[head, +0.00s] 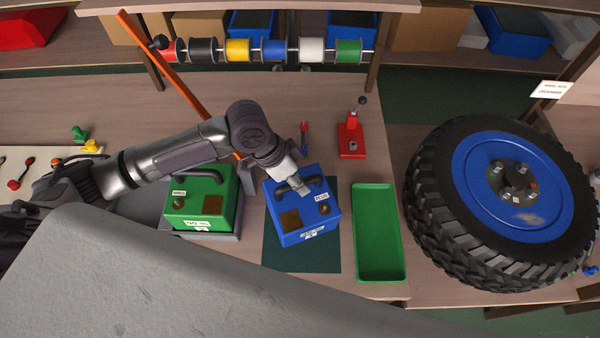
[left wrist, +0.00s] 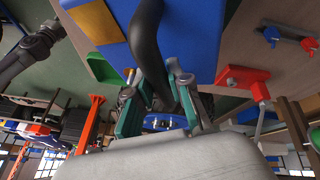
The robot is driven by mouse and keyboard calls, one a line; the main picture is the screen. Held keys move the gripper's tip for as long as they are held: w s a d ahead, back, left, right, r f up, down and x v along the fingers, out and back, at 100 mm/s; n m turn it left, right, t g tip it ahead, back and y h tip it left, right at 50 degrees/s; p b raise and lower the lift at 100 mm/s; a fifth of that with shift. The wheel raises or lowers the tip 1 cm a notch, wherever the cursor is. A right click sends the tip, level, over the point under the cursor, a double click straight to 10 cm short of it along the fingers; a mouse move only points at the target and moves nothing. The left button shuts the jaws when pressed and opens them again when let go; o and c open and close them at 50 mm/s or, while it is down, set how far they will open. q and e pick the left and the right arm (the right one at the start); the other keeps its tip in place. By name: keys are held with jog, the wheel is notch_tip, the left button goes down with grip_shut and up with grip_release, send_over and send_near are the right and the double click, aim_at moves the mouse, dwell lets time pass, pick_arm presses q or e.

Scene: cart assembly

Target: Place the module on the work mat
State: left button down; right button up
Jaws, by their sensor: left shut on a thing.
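The blue module (head: 318,222) with a black handle is over the dark green work mat (head: 280,261) in the head view. It is turned slightly relative to the mat, and I cannot tell whether its underside touches it. My left gripper (head: 297,184) is above the module, shut on its handle. In the left wrist view the dark handle (left wrist: 148,45) passes between the fingers of the gripper (left wrist: 158,98), with the blue module (left wrist: 190,35) beyond. My right gripper is not in view.
A green module (head: 200,212) sits in a grey tray left of the mat. A green tray (head: 379,270) lies to the right. A red tool (head: 351,140) stands behind, and a large wheel (head: 455,190) is at the right. Wire spools (head: 275,50) hang at the back.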

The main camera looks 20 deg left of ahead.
pick_arm(q)
jog(key=shift+f, duration=0.25)
jog(key=c, duration=1.5)
grip_release()
jog(key=shift+s+f, duration=0.2)
jog(key=shift+f, duration=0.15)
jog(key=o, duration=0.4)
jog(key=shift+r, duration=0.2)
jog(key=shift+a+r, duration=0.2)
jog(key=shift+r, duration=0.3)
jog(key=b+v, duration=0.1)
jog(key=v, duration=1)
jog(key=shift+b, duration=0.3)
